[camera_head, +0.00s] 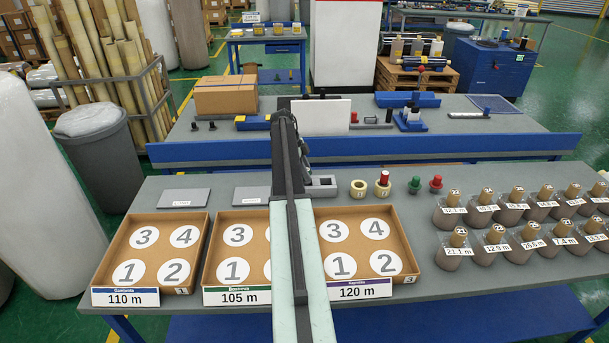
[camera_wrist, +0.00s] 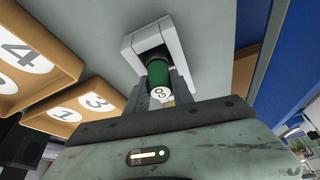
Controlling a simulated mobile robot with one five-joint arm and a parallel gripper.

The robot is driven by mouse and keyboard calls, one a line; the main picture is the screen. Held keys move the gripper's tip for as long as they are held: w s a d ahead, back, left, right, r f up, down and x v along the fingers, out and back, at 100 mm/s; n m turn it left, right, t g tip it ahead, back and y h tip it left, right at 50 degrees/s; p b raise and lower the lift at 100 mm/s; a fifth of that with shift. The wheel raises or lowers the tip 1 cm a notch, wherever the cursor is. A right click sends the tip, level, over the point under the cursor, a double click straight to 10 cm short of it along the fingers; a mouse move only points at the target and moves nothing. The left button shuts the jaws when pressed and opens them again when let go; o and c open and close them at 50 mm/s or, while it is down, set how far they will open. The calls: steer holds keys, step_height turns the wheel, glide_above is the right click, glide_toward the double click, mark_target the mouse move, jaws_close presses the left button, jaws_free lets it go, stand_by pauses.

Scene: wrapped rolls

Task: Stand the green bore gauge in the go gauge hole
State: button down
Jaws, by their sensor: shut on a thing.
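The green bore gauge (camera_wrist: 157,73), with a pale end marked GO, is between the fingers of my gripper (camera_wrist: 162,88) in the wrist view. My gripper is shut on it. The light grey gauge block (camera_wrist: 130,54) lies right beyond it, and the gauge overlaps the block's dark opening. I cannot tell whether the gauge is inside the hole or only in front of it. In the head view the grey block (camera_head: 327,191) shows just right of my arm, which hides part of it. The held gauge and my fingertips are not visible there.
A ring-shaped core (camera_head: 358,188) and another core with a red plug (camera_head: 384,180) stand right of the block. A green piece (camera_head: 414,185) and a red piece (camera_head: 436,184) stand farther right. Numbered trays (camera_head: 150,250) lie in front; wrapped rolls (camera_head: 455,210) fill the right side.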

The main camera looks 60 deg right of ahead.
steer(key=shift+f+b, duration=0.3)
steer(key=shift+b, duration=0.05)
stand_by(0.6)
steer(key=c, duration=1)
jaws_free()
steer(key=p+v, duration=0.7)
steer(key=shift+w+a+r, duration=0.1)
steer(key=shift+r, duration=0.25)
